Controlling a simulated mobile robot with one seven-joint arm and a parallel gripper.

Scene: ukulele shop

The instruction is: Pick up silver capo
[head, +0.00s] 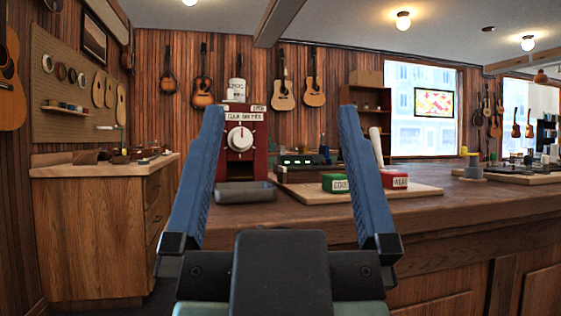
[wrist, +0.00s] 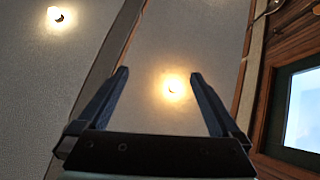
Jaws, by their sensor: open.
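My gripper (head: 281,115) is open and empty. Its two blue fingers point up in front of the head view, with the counter behind them. In the wrist view my gripper (wrist: 159,77) is also open, with only ceiling and a lit lamp between and beyond the fingers. I cannot make out a silver capo in either view. Small items on the wooden counter (head: 470,206) are too small or partly hidden to tell apart.
On the counter stand a red machine with a dial (head: 240,138), a dark grey cylinder (head: 246,192), a green box (head: 335,183) and a red box (head: 394,179). A wooden cabinet (head: 90,235) stands at left. Bare counter shows at front right.

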